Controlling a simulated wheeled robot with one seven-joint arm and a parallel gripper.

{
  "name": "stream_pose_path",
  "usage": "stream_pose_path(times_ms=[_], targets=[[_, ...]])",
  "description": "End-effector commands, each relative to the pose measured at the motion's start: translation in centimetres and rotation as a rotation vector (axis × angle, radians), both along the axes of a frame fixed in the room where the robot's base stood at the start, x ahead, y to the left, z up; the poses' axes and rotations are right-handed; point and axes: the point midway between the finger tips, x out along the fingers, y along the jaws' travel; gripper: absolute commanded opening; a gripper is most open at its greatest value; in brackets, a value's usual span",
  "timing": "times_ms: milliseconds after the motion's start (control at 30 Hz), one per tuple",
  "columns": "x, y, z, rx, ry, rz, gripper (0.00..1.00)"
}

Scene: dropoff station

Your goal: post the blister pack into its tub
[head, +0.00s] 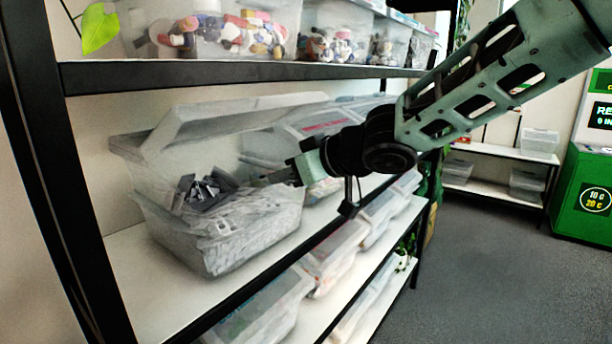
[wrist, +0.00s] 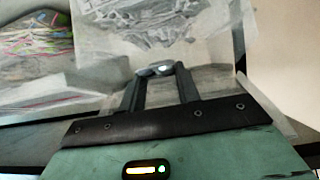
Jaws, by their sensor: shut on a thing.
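A clear tub (head: 190,244) stands on the middle shelf, its lid (head: 240,117) tilted up at the back. Grey and silvery packs (head: 207,190) lie inside it, and packs also show in the wrist view (wrist: 140,20). My gripper (head: 268,180) is at the tub's right side, near rim height; I cannot tell whether its tips are over the opening. In the wrist view my gripper (wrist: 157,76) is shut on a small shiny piece, which I take for the blister pack (wrist: 160,69). Most of the pack is hidden.
Another lidded tub (head: 315,122) stands just behind my gripper. The upper shelf edge (head: 230,72) runs above the open tub. More tubs (head: 265,308) fill the lower shelf. The grey floor (head: 480,265) at right is clear; a green machine (head: 590,190) stands at the far right.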

Motion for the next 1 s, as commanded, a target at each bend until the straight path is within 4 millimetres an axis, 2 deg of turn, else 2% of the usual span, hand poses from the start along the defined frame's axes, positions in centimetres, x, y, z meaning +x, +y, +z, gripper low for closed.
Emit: stream_pose_path(times_ms=[600, 1000], targets=[[5.0, 6.3, -0.6, 0.001, 0.003, 0.001, 0.12], [6.2, 7.8, -0.9, 0.000, 0.000, 0.000, 0.12]])
